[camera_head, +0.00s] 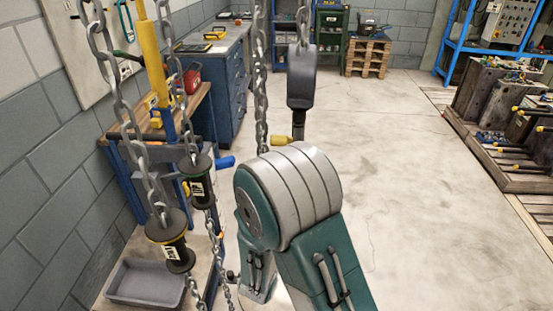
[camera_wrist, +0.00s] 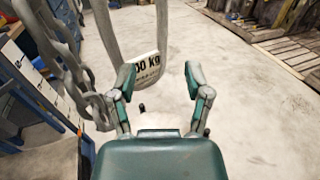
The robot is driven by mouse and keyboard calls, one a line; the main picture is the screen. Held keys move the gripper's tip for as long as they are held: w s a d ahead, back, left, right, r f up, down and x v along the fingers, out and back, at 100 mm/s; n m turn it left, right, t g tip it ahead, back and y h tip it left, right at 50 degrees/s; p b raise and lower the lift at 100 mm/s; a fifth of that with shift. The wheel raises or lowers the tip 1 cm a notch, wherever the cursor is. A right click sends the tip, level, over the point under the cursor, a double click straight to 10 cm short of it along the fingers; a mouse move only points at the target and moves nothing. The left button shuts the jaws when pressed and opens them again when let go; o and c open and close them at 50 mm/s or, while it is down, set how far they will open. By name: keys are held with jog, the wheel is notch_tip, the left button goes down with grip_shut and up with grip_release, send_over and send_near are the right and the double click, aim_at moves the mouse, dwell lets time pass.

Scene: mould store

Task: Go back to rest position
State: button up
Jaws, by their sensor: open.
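My gripper (camera_wrist: 160,76) is open, with its two teal-and-grey fingers spread apart in the wrist view. A grey loop with a white weight label (camera_wrist: 147,68) hangs beyond the fingers and shows in the gap between them. I cannot tell how far it is from them. A heavy grey chain (camera_wrist: 58,45) hangs close to the left finger; whether they touch is unclear. In the head view my teal-and-grey arm rises at the centre, and the gripper's fingers cannot be made out there.
Hanging chains (camera_head: 117,95) with black-and-yellow spools (camera_head: 171,240) are left of my arm. A dark hanging piece (camera_head: 301,78) is just behind it. A workbench (camera_head: 160,125) and blue cabinet (camera_head: 226,85) line the left wall. Pallets (camera_head: 510,175) stand right. The floor (camera_head: 400,150) between is clear.

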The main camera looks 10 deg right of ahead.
jog(key=s+d+r+m+g+h, duration=0.3)
jog(key=s+d+r+m+g, duration=0.7)
jog(key=s+d+m+g, duration=0.6)
jog(key=s+a+r+m+t+y, duration=0.6)
jog(key=a+m+y, duration=0.4)
jog(key=m+y, duration=0.2)
jog(key=shift+s+a+r+m, duration=0.45)
jog(key=shift+r+m, duration=0.2)
jog(key=shift+m, duration=0.35)
jog(key=shift+d, duration=0.2)
